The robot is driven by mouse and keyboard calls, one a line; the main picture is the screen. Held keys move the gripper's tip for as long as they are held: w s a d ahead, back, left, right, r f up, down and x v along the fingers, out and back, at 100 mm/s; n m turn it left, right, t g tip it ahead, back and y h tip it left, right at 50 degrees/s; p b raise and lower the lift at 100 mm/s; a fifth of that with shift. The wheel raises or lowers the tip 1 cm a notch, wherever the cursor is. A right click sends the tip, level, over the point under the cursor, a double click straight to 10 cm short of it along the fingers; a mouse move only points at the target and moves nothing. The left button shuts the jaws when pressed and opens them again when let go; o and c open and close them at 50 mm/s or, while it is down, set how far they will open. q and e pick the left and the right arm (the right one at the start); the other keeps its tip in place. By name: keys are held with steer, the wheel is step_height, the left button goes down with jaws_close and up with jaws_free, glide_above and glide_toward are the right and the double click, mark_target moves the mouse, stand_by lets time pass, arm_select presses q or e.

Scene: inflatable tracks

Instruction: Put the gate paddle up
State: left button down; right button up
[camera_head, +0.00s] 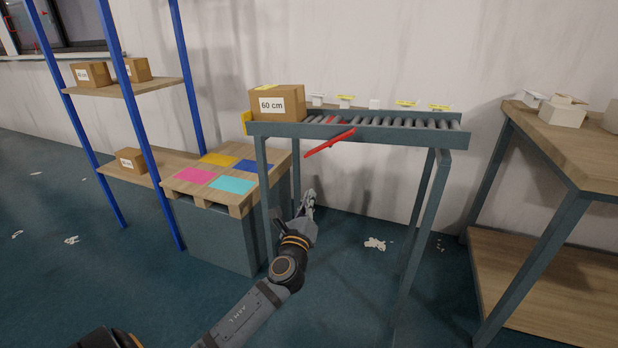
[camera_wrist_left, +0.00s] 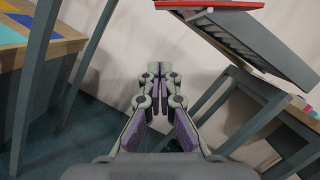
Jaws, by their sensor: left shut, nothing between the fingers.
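The red gate paddle (camera_head: 330,144) sticks out at a slant from the near side of the roller conveyor (camera_head: 385,136), below its rail. A red strip also shows between the rollers. In the left wrist view the red paddle (camera_wrist_left: 210,4) shows at the top edge, partly cut off. My left gripper (camera_head: 309,194) is below the conveyor, near its left legs, with the paddle above it and apart from it. In the left wrist view its fingers (camera_wrist_left: 160,72) are together with nothing between them. My right gripper is not in view.
A box marked 60 cm (camera_head: 277,103) stands on the conveyor's left end. A pallet with coloured squares (camera_head: 240,202) is to the left, beside a blue-post shelf (camera_head: 145,85). A wooden bench (camera_head: 570,150) stands at the right. Paper scraps (camera_head: 375,244) lie on the floor.

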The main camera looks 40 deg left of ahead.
arm_select(q)
steer(key=w+a+r, duration=0.5)
steer(key=w, duration=0.3)
steer(key=shift+a, duration=0.35)
steer(key=shift+r, duration=0.1)
